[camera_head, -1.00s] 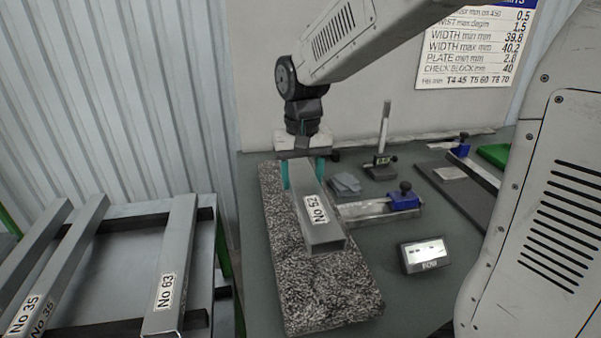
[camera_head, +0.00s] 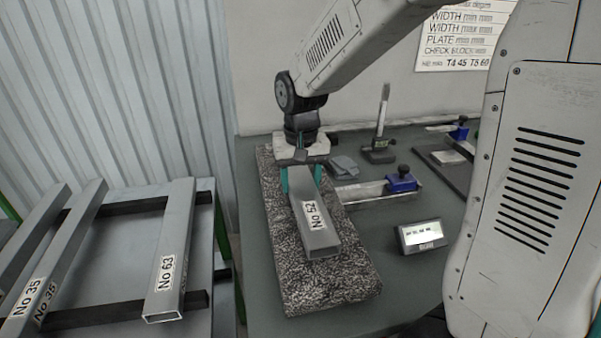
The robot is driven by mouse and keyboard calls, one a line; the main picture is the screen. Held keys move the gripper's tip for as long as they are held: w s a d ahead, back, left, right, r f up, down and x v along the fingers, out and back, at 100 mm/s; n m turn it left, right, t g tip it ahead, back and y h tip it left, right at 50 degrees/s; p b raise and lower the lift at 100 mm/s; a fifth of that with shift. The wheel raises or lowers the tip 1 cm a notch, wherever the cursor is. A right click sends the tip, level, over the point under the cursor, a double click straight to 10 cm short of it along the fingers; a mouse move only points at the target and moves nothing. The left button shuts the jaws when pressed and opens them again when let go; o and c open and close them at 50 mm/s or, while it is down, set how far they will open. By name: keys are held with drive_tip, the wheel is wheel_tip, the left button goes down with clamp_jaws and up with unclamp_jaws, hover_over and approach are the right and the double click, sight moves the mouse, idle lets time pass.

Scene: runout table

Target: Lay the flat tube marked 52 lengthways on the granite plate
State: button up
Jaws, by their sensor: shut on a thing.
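The flat grey tube marked No 52 (camera_head: 321,238) is over the speckled granite plate (camera_head: 330,287), its long side running roughly along the plate. My gripper (camera_head: 301,181) is shut on the far end of the tube, with a teal finger on each side. The tube's near open end faces the camera. I cannot tell whether its underside touches the plate or hangs slightly above it. The plate's near end and left strip are bare.
Tubes marked No 63 (camera_head: 173,250) and No 35 (camera_head: 45,262) lie on a rack at left. Right of the plate are a blue-ended vise-like tool (camera_head: 400,182), a small display (camera_head: 421,237), a stand gauge (camera_head: 380,145) and grey blocks (camera_head: 343,167). A wall chart hangs behind.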

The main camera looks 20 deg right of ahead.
drive_tip(key=shift+f, duration=0.5)
idle(0.4)
drive_tip(key=o, duration=1.5)
drive_tip(key=shift+c, duration=0.2)
drive_tip(key=shift+r, duration=3.85)
